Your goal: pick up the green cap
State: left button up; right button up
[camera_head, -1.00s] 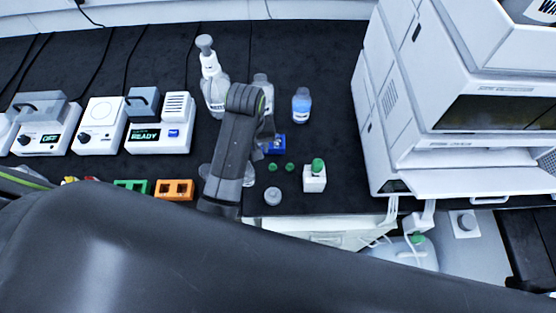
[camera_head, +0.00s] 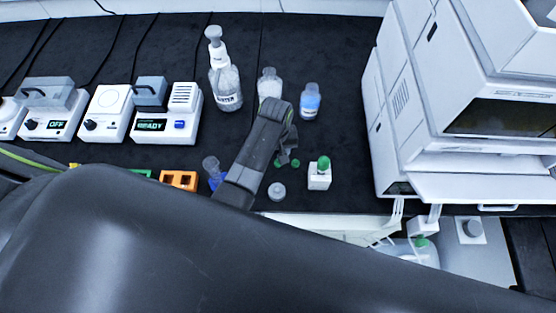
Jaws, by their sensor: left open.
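Two small green caps lie on the black bench; the left one (camera_head: 279,163) is partly covered by my gripper, and the right one (camera_head: 295,163) shows beside it. Another green cap (camera_head: 324,162) sits on top of a white block (camera_head: 319,180) to the right. My left gripper (camera_head: 288,153) is open and points down right at the two small caps, its fingers small and partly hidden by its own wrist. I cannot tell whether it touches a cap. My right gripper is not in view.
A grey round cap (camera_head: 277,191) lies near the front edge. A blue-labelled bottle (camera_head: 310,101), a white-capped bottle (camera_head: 269,85) and a spray bottle (camera_head: 225,83) stand behind. A large white instrument (camera_head: 420,120) blocks the right. An orange rack (camera_head: 179,180) is at left.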

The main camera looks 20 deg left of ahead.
pick_arm(q)
jog(key=shift+d+f, duration=0.15)
jog(key=shift+f, duration=0.5)
jog(key=shift+w+d+f+p, duration=0.1)
jog(key=shift+w+f+p, duration=0.05)
jog(key=shift+f, duration=1)
jog(key=shift+w+d+f+p, duration=0.1)
jog(key=shift+f+p, duration=0.05)
jog(key=shift+f, duration=0.95)
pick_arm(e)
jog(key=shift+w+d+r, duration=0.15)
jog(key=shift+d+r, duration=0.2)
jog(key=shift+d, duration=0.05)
pick_arm(q)
jog(key=shift+c, duration=0.5)
jog(key=c, duration=0.8)
jog(key=shift+c, duration=0.2)
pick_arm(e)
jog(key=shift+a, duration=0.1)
pick_arm(q)
jog(key=shift+r, duration=0.1)
